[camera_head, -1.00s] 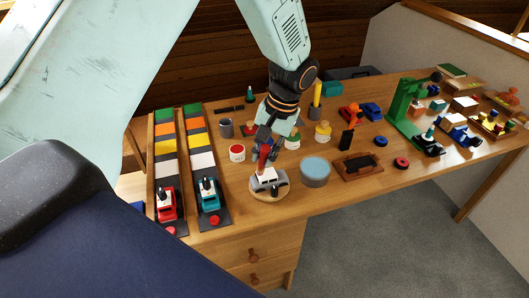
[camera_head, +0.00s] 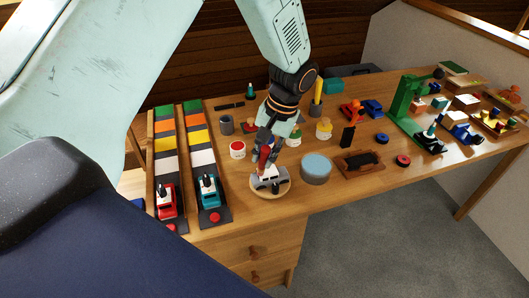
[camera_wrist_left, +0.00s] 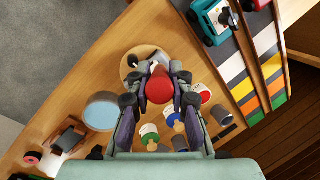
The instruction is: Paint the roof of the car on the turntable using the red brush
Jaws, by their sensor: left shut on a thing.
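The toy car (camera_head: 268,184), white with dark windows, sits on the round wooden turntable (camera_head: 287,188) near the table's front edge. My left gripper (camera_head: 266,157) points down over it, shut on the red brush (camera_head: 264,158). The wrist view shows the brush's rounded red end (camera_wrist_left: 160,88) between both fingers (camera_wrist_left: 160,80). The brush's lower end is close above the car's roof; I cannot tell whether it touches. In the wrist view the brush and fingers hide much of the car and turntable (camera_wrist_left: 127,65). My right gripper is not in view.
A red-labelled paint pot (camera_head: 237,150) stands behind the car, and a blue-topped round tin (camera_head: 316,168) stands to its right. Two coloured lanes with a red truck (camera_head: 166,205) and a teal truck (camera_head: 208,194) lie left. A green crane (camera_head: 405,108) stands further right.

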